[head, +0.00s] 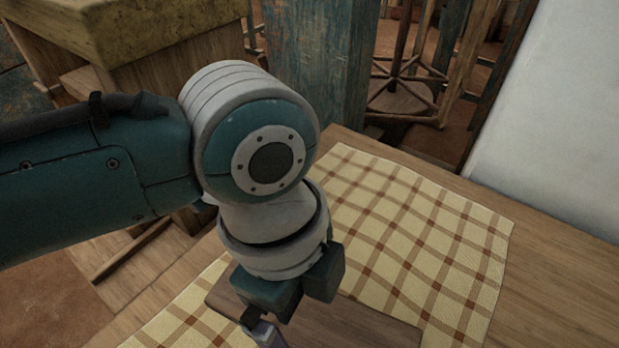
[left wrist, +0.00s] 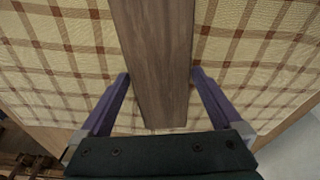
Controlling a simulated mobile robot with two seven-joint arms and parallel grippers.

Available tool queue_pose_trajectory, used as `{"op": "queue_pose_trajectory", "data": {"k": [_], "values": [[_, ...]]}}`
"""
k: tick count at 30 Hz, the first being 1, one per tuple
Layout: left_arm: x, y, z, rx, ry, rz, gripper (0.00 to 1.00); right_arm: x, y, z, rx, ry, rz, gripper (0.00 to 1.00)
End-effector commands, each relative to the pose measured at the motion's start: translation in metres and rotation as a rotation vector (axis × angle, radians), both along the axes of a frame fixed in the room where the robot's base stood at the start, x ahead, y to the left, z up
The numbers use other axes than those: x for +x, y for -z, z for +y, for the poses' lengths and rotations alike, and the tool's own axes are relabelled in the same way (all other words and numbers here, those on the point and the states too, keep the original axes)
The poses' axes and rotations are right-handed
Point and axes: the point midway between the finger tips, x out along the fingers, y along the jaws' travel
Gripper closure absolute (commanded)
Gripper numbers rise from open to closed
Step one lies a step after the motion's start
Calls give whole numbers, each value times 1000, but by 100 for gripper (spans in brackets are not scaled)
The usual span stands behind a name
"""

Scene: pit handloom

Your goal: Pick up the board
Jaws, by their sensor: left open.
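The board (head: 352,325) is a flat brown wooden piece lying on a yellow and brown checked cloth (head: 440,240). In the head view my left arm hides part of the board, and the lower frame edge cuts it off. In the left wrist view the board (left wrist: 156,60) runs from the top edge down between my fingers. My left gripper (left wrist: 158,78) is open, with one purple finger on each side of the board and cloth showing in the gaps. In the head view my left gripper (head: 266,335) is mostly cut off at the bottom. My right gripper is not in view.
The cloth lies on a wooden table (head: 570,265). A white wall (head: 565,110) stands at the right. A worn blue post (head: 320,65) rises behind the table, with a wooden spoked frame (head: 405,90) beyond. A padded bench (head: 140,30) is at the upper left.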

Motion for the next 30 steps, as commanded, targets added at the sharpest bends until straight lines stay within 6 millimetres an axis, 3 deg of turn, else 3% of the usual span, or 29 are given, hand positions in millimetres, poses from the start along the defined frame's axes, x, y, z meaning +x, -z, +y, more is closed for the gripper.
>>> {"op": "queue_pose_trajectory", "data": {"k": [4, 24, 30], "values": [[0, -1, 0, 0, 0, 0, 0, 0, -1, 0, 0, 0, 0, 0], [0, -1, 0, -1, 0, 0, 75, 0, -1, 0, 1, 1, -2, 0], [0, -1, 0, -1, 0, 0, 76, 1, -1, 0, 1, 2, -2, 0]]}}
